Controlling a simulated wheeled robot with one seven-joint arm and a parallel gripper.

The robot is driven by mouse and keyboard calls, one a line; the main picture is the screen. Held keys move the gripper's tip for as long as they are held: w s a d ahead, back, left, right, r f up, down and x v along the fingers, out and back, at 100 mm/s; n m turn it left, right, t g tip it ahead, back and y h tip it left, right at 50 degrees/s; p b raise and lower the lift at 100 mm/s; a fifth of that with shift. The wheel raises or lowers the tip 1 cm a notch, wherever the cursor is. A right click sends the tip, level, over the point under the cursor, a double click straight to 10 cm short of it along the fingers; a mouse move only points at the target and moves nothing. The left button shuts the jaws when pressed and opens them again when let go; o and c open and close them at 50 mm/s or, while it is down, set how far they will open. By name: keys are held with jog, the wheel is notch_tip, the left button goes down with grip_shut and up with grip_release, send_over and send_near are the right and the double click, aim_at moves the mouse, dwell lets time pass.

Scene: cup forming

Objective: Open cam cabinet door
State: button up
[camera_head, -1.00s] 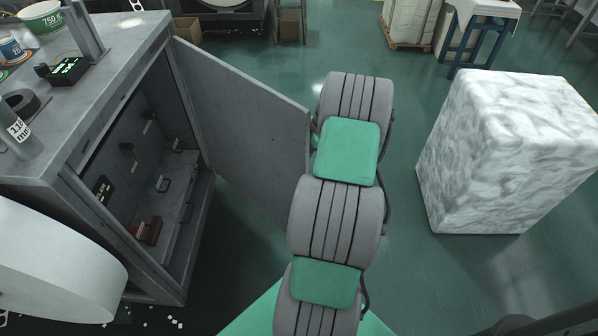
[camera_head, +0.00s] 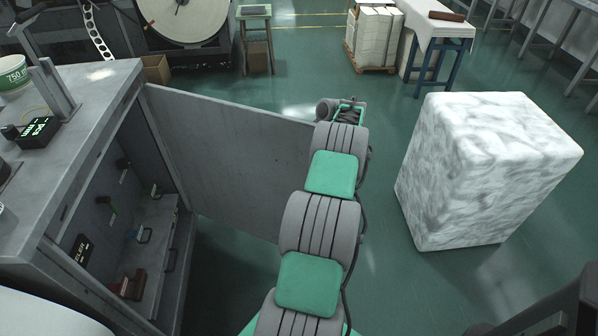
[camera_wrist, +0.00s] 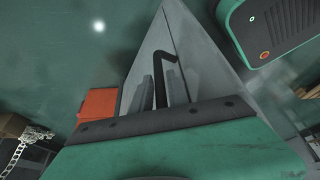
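The grey cabinet (camera_head: 75,205) stands at the left in the head view. Its flat grey door (camera_head: 225,150) is swung wide open, hinged at the cabinet's far edge and reaching right to my arm. In the wrist view the door (camera_wrist: 205,75) runs away in a narrow wedge, with a black bent handle (camera_wrist: 161,62) on it. My gripper's grey fingers (camera_wrist: 160,92) stand at either side of the handle bar. Whether they press on it cannot be seen. My arm hides the gripper in the head view.
Inside the cabinet are shelves with small handled parts (camera_head: 145,235). A white marbled block (camera_head: 485,170) stands on the floor at right. A stool (camera_head: 257,40) and a pallet of white stacks (camera_head: 375,38) are at the back. Green floor is clear between arm and block.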

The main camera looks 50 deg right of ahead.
jog(key=shift+o, duration=1.3)
jog(key=shift+s+f, duration=0.1)
jog(key=shift+s, duration=0.05)
jog(key=p+v, duration=0.4)
jog(key=v, duration=0.3)
jog(key=shift+d+r, duration=0.2)
jog(key=shift+r, duration=0.15)
jog(key=shift+s, duration=0.1)
